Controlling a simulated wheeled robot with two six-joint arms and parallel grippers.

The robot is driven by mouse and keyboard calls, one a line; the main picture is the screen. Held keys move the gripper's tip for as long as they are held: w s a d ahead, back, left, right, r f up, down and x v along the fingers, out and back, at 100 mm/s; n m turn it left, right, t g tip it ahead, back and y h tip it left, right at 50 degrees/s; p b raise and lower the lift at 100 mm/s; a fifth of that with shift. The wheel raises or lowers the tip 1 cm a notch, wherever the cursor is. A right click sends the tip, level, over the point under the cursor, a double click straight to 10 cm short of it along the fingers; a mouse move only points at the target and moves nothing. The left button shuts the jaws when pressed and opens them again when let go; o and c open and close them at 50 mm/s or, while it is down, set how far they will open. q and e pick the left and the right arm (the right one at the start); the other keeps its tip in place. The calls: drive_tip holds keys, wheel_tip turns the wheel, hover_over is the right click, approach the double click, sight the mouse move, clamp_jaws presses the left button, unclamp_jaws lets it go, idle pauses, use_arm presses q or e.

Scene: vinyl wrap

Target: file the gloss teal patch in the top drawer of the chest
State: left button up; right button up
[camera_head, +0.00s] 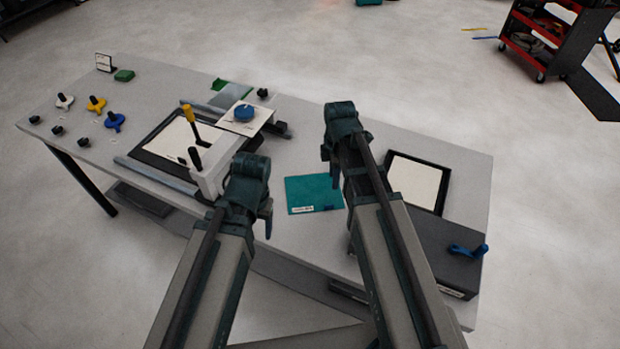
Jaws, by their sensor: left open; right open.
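The teal patch (312,190) lies flat on the table between my two arms, with a small white label at its lower left corner. My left gripper (265,215) is open and empty, just left of the patch. My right gripper (328,148) is open and empty, above and beyond the patch's upper right corner in the picture. The dark grey chest (430,245) stands at the right front of the table, partly hidden by my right arm. A blue handle-like piece (467,251) is on its top. Its drawer fronts are mostly hidden, so I cannot tell whether any drawer is open.
A black-framed white board (418,182) lies behind the chest. Several coloured knobs (97,104) sit at the far left. Table around the patch is clear.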

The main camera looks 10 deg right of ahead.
drive_tip(key=b, duration=0.9)
approach(332, 202)
drive_tip(key=s, duration=0.2)
drive_tip(key=s+a+f, duration=0.1)
drive_tip(key=shift+f, duration=0.1)
drive_tip(key=f+b, duration=0.5)
drive_tip(key=shift+w+d, duration=0.1)
drive_tip(key=shift+w, duration=0.2)
clamp_jaws()
idle(0.7)
